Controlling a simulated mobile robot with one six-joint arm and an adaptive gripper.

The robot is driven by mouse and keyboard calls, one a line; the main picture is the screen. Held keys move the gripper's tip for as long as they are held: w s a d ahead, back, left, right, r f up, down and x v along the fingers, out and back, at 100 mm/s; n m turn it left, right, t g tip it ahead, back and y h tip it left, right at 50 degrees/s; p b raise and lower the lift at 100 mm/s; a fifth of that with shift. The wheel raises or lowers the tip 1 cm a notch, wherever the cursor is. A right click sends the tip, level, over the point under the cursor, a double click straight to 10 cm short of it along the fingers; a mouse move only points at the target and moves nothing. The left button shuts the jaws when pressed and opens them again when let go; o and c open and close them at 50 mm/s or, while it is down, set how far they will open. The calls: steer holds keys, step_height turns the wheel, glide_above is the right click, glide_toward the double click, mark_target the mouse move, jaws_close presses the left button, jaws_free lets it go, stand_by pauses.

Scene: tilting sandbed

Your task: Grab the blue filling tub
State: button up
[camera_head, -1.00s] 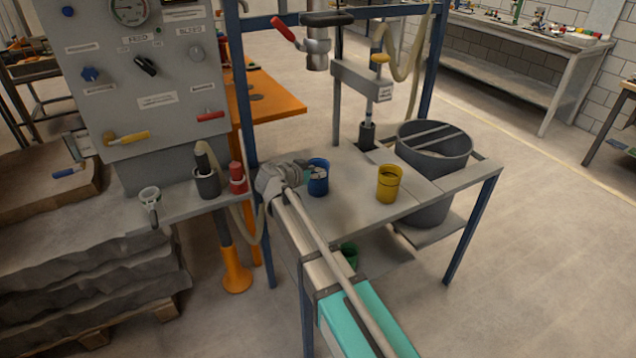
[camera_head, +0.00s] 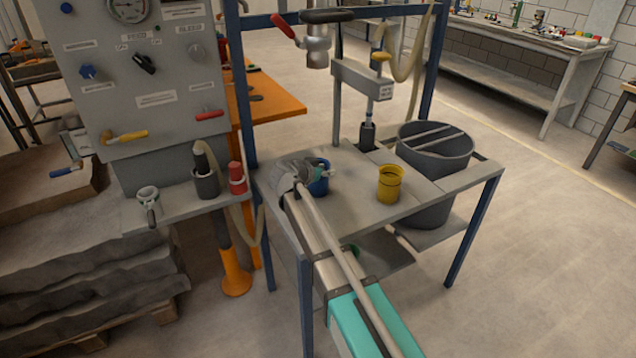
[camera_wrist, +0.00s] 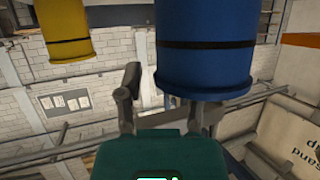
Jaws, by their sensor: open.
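The blue filling tub (camera_head: 320,186) stands on the grey bench top, partly hidden behind my gripper (camera_head: 310,172) in the head view. My gripper is open, at the tub's left side. In the wrist view the tub (camera_wrist: 205,50), with a dark band around it, fills the upper middle right. One finger of my gripper (camera_wrist: 168,92) shows left of the tub; the other finger's tip is hidden at the tub's lower edge. The tub looks off-centre towards that second finger. I cannot tell whether a finger touches it.
A yellow tub (camera_head: 389,184) stands to the right on the bench (camera_head: 352,200) and also shows in the wrist view (camera_wrist: 65,28). A dark grey bin (camera_head: 434,160) is further right. A press column (camera_head: 368,100) rises behind. Dark and red holders (camera_head: 237,178) stand left.

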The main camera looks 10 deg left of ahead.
stand_by(0.4)
jaws_close()
